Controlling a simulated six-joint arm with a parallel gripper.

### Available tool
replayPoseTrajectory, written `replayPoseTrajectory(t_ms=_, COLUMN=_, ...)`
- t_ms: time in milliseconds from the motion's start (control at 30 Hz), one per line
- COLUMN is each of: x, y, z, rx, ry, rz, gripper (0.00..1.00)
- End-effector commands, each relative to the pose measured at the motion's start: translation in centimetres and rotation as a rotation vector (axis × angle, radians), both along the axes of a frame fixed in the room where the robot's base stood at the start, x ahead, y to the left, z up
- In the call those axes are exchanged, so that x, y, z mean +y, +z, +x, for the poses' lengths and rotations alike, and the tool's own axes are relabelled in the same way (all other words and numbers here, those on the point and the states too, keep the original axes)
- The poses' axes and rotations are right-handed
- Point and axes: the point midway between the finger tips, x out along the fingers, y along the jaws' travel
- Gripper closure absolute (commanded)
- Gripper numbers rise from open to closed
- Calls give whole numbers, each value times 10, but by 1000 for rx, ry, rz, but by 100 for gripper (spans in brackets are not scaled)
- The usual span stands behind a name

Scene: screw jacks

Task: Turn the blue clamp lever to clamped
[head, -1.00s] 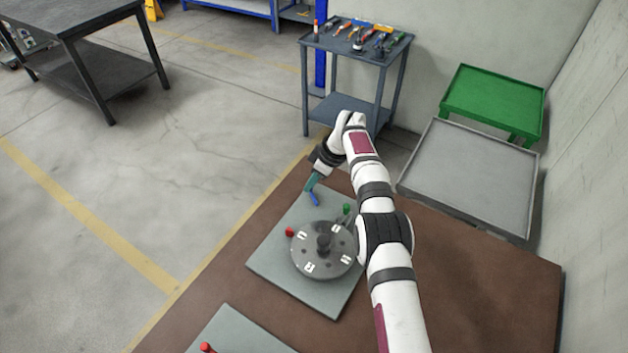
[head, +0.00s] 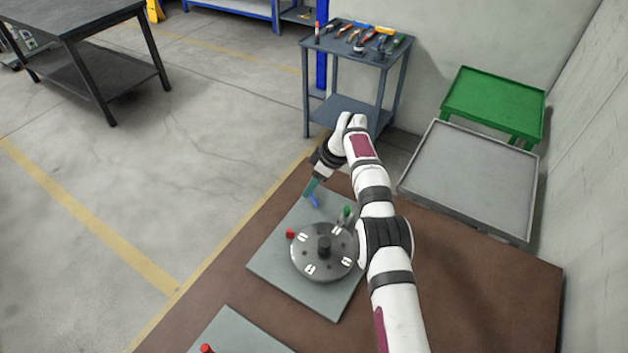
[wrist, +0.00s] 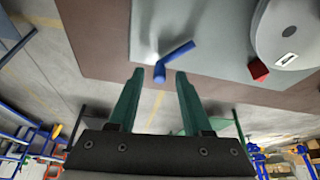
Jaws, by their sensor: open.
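The blue clamp lever (head: 314,201) stands near the far corner of the grey plate (head: 270,262), beyond the round dark disc. In the wrist view the blue lever (wrist: 176,57) is bent, with its rounded end (wrist: 159,73) just beyond and between my fingertips. My gripper (head: 307,191) is at the lever in the head view. In the wrist view my gripper (wrist: 159,75) has its two green fingers apart, with nothing held between them. Whether a finger touches the lever cannot be told.
The disc (head: 323,252) with white marks sits mid-plate, with a red knob (head: 290,233) and a green knob (head: 347,211) beside it. A second plate (head: 238,335) with a red part (head: 206,348) is at the front. The brown table (head: 470,290) is clear at right.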

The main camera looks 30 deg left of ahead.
Motion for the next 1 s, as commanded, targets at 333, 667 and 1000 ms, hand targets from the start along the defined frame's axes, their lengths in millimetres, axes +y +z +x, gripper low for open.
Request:
replayPoseTrajectory(t_ms=333, x=-30, y=75, z=5, rx=-4, ry=-2, rz=3, gripper=51)
replayPoseTrajectory(t_ms=667, x=-58, y=141, z=9, rx=-2, ry=0, rz=0, gripper=51)
replayPoseTrajectory(t_ms=1000, x=-60, y=145, z=8, rx=1, ry=-1, rz=-2, gripper=51)
